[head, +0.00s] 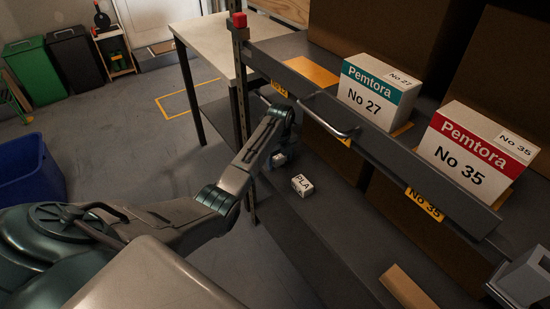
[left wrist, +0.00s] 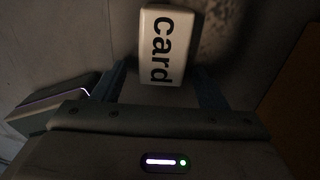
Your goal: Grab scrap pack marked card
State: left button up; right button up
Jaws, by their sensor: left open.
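The white scrap pack marked "card" (left wrist: 165,45) fills the upper middle of the left wrist view, its black lettering turned sideways. My left gripper (left wrist: 160,82) is open, with a dark finger on either side of the pack's near end; I cannot tell whether they touch it. In the head view my left gripper (head: 275,150) points down over the lower shelf, at a small white pack (head: 279,159) whose marking is mostly hidden. A second white pack, marked "PLA" (head: 302,186), lies on the shelf to the right.
Above stands an upper shelf with a teal-striped "No 27" box (head: 372,98) and a red-striped "No 35" box (head: 465,160). A metal rail (head: 320,119) runs close to my left wrist. A tan block (head: 405,287) lies farther right on the lower shelf. A blue bin (head: 30,175) stands left.

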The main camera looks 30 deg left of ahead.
pick_arm(q)
jog(key=c, duration=1)
jog(key=shift+c, duration=0.2)
jog(key=shift+r, duration=0.1)
